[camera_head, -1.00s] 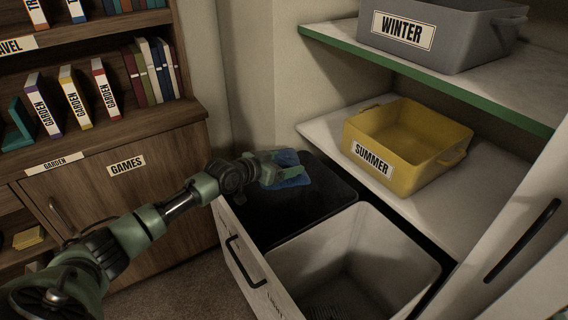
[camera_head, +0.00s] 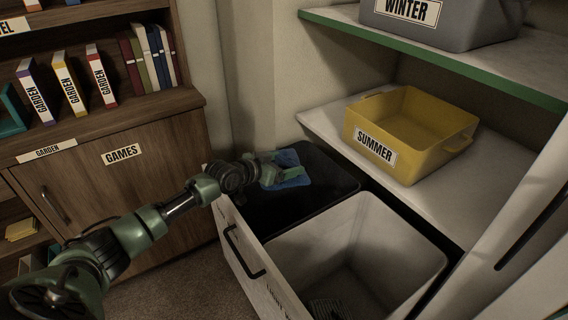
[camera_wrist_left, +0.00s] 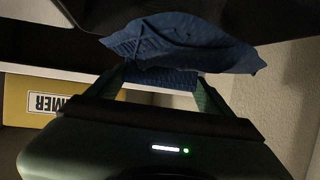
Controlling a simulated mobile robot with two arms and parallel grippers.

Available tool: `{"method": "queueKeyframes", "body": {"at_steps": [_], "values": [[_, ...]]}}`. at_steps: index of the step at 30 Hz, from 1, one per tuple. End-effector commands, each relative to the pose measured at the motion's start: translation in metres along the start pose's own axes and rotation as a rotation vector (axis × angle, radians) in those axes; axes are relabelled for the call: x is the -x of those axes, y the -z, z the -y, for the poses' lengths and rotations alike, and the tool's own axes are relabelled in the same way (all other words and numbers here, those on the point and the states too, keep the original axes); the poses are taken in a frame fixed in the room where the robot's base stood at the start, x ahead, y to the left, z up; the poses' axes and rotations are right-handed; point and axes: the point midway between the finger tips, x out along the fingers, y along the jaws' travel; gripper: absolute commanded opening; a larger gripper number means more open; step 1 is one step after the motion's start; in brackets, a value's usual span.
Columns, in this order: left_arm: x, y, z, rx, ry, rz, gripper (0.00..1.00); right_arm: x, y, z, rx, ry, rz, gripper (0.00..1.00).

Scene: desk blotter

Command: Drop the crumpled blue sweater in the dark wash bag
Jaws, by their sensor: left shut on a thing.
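The crumpled blue sweater (camera_head: 291,170) is over the dark wash bag (camera_head: 325,180), the black one at the back of the pull-out drawer. My left gripper (camera_head: 277,172) is shut on the sweater and holds it from the left. In the left wrist view the sweater (camera_wrist_left: 180,45) bulges out beyond the gripper fingers (camera_wrist_left: 165,88). I cannot tell how far it is above the bag's opening. My right gripper is not in view.
A white bag (camera_head: 393,240) sits in front of the dark one in the drawer (camera_head: 240,262), with a striped thing (camera_head: 328,308) inside. A yellow SUMMER bin (camera_head: 440,155) stands on the white shelf to the right, below a grey WINTER bin (camera_head: 455,28). A wooden bookcase (camera_head: 165,150) stands left.

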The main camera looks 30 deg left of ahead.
Motion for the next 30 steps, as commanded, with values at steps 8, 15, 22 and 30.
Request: {"method": "queueKeyframes", "body": {"at_steps": [8, 15, 22, 30], "values": [[0.0, 0.0, 0.0, 0.0, 0.0, 0.001, 1.0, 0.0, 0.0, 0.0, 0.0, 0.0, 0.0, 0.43], [0.019, 0.001, 0.001, -0.002, 0.001, 0.003, 1.0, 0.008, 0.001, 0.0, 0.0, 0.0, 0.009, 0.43], [0.059, 0.001, 0.0, -0.002, 0.0, 0.003, 1.0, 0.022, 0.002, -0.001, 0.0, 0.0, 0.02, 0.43], [0.078, 0.001, 0.0, -0.001, 0.0, -0.001, 1.0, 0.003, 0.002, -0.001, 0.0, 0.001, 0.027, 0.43]]}}
